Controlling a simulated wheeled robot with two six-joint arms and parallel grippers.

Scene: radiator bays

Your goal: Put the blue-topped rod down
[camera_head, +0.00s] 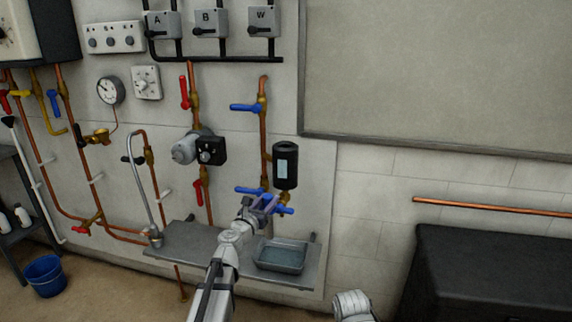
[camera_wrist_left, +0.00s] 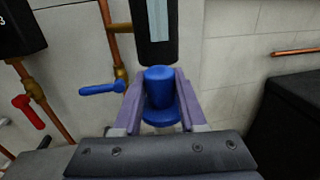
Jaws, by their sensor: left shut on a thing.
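My left gripper (camera_head: 266,203) reaches in front of the wall pipes, above the right part of the grey shelf (camera_head: 190,238). In the left wrist view the gripper (camera_wrist_left: 160,100) has its two purple-grey fingers on either side of the blue top of the rod (camera_wrist_left: 158,92). It is shut on this top, a round blue piece with a wider lower rim. The rod's lower part is hidden in the wrist view. My right gripper is not in view; only a pale part of my right arm shows at the bottom of the head view.
A grey tray (camera_head: 279,269) sits on the shelf, below and right of the gripper. A black cylinder (camera_head: 285,166) with a pale window hangs close above. A blue valve handle (camera_wrist_left: 102,89) is left of the fingers. A black chest (camera_head: 480,270) stands at right.

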